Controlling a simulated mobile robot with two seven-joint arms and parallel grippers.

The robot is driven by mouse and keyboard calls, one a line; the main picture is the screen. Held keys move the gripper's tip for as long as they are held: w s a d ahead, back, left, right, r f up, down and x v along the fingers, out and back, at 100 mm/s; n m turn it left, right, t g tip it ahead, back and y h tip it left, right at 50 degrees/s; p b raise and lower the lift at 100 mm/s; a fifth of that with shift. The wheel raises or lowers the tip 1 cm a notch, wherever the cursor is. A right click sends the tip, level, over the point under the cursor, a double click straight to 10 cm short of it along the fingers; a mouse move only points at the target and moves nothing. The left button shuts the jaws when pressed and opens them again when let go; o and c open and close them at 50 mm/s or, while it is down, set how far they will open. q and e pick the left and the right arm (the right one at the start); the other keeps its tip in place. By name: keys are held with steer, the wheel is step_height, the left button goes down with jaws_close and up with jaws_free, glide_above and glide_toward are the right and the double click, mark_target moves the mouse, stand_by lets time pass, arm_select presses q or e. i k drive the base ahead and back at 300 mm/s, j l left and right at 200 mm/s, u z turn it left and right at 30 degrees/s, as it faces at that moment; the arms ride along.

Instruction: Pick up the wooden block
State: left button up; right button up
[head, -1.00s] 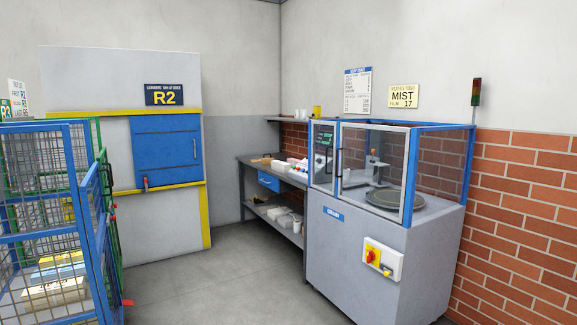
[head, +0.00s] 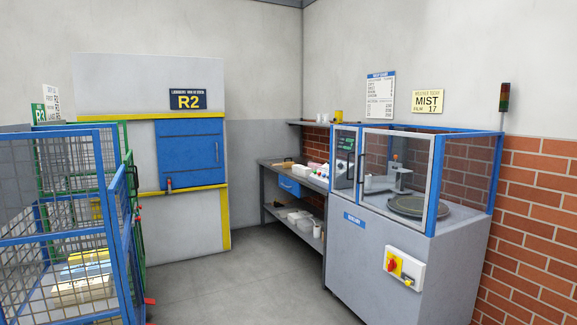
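I cannot make out a wooden block for certain. A small tan, wood-coloured item (head: 283,164) lies at the far left end of the grey workbench (head: 263,185) in the head view. It is too small to tell whether it is the block. Neither of my grippers shows in the head view.
A blue-framed mesh cage trolley (head: 118,165) stands at the near left, with stacked bundles inside. A grey machine with a clear guard (head: 410,255) stands at the right, partly hiding the bench. The floor (head: 235,285) between is clear.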

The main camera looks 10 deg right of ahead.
mark_target(288, 164)
steer(key=i, duration=5)
steer(key=i+j+z, duration=0.1)
steer(key=i+z, duration=0.3)
steer(key=i+j+z, duration=0.35)
steer(key=i, duration=0.2)
steer(key=i+j+z, duration=0.4)
steer(key=i+l, duration=0.05)
